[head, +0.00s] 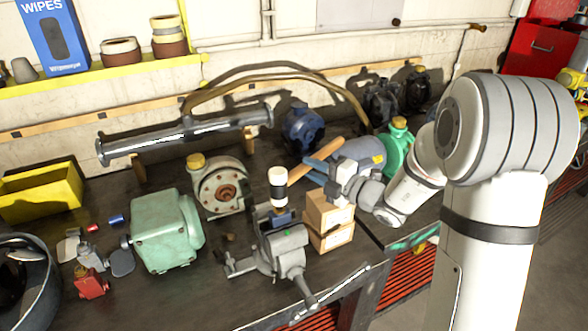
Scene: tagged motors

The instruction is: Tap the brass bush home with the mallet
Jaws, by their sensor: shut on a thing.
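My gripper (309,171) reaches in from the right with its blue fingers shut on the wooden handle of the mallet (296,173). The mallet's pale and black head (278,189) is upright, directly above the grey bench vise (284,246) in this view. A blue part (281,217) sits in the vise jaws just below the head. I cannot tell whether the head touches it. I cannot make out the brass bush; the mallet head may hide it.
Cardboard boxes (331,238) stand right of the vise, close to my wrist. A green motor (164,232) and a cream flanged motor (218,187) stand to the left. A yellow bin (38,194) is at far left.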

